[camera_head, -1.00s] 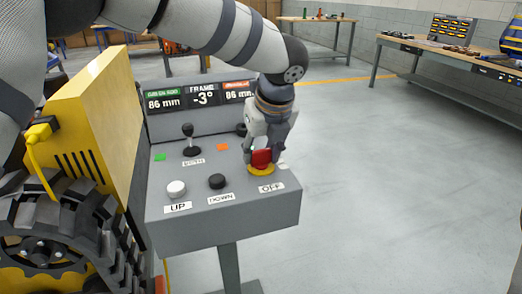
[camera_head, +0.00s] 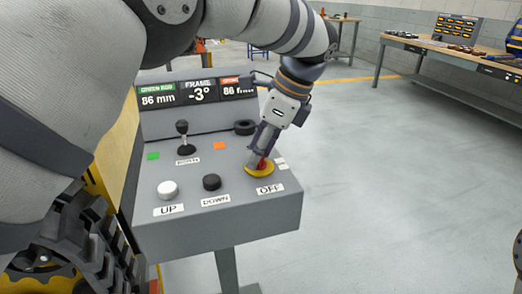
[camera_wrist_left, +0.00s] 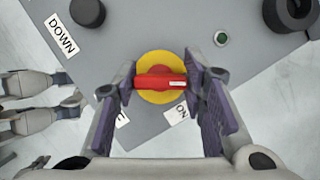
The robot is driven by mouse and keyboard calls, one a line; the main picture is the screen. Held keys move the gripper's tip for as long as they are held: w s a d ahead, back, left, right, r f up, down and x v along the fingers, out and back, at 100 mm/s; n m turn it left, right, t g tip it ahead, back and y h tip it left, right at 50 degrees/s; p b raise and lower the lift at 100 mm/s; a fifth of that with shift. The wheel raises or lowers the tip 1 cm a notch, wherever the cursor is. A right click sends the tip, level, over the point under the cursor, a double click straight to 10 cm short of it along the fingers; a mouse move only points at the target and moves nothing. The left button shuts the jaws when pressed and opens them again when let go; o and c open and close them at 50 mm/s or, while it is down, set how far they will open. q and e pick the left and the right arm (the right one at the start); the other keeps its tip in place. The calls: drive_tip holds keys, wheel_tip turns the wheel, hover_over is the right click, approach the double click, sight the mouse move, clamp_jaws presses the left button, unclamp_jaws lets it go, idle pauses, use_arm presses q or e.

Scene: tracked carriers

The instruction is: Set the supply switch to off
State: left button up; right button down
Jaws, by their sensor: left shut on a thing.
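The supply switch is a red bar knob (camera_wrist_left: 160,82) on a round yellow base (camera_wrist_left: 158,62), at the right front of the grey console (camera_head: 225,236). Its base also shows in the head view (camera_head: 259,172), beside the OFF label (camera_head: 270,189). My left gripper (camera_head: 262,160) points down and is shut on the knob, one finger at each end of the bar in the left wrist view (camera_wrist_left: 162,84). The bar's white mark faces right there, above the ON label (camera_wrist_left: 181,113). The other label is partly hidden by a finger.
A white UP button (camera_head: 168,189), a black DOWN button (camera_head: 212,182), a lever (camera_head: 183,138) and a black knob (camera_head: 245,127) share the console. Grey parts, probably of my right arm, show at the wrist view's left. Open floor lies right.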

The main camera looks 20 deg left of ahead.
use_arm(q)
drive_tip(key=n, duration=0.1)
drive_tip(key=n+g+b, duration=0.1)
drive_tip(key=n, duration=0.1)
drive_tip(key=shift+f, duration=0.25)
drive_tip(key=shift+r+n+g+h+b, duration=0.1)
drive_tip(key=shift+n+g+h+b, duration=0.2)
drive_tip(key=shift+n+g+b, duration=0.9)
use_arm(e)
drive_tip(key=shift+g, duration=0.6)
drive_tip(key=shift+s+f+p, duration=0.55)
drive_tip(key=shift+s+f, duration=0.95)
drive_tip(key=shift+f, duration=0.05)
use_arm(q)
drive_tip(key=shift+n+t, duration=0.4)
drive_tip(key=shift+n, duration=0.1)
drive_tip(key=o, duration=1.2)
drive_tip(key=shift+c, duration=0.2)
drive_tip(key=shift+r, duration=0.1)
